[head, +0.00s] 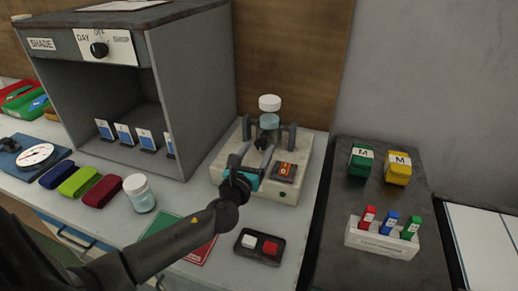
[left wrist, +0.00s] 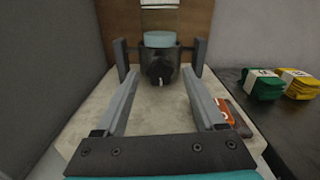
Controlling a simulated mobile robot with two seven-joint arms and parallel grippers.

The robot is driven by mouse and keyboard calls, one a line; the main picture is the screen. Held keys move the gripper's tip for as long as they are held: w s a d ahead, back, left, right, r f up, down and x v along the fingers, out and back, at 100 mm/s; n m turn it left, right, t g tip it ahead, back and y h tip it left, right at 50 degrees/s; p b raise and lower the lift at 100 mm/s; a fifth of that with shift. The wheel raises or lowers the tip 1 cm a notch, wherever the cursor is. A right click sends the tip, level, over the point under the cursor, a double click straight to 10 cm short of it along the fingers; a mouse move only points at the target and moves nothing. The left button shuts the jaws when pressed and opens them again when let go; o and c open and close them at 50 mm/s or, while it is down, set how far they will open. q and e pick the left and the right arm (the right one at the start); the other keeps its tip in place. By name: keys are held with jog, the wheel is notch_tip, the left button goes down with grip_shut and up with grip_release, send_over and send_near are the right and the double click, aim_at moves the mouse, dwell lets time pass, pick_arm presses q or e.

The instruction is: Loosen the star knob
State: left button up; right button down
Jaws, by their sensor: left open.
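A pale bench machine (head: 220,168) holds a jar with a white lid (head: 269,102) upright in a dark round holder (head: 268,135) between two grey posts. My left gripper (head: 258,154) is over the front of the machine. In the left wrist view its fingers (left wrist: 161,76) are open and empty, one on each side of the knob's line, apparently short of it. My right gripper is not in view.
An orange-marked panel (head: 286,171) sits on the machine's front right. A grey booth (head: 200,85) stands close on the left. A dark mat (head: 350,205) is to the right.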

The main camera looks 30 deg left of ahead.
pick_arm(q)
jog(key=shift+x, duration=0.75)
grip_shut()
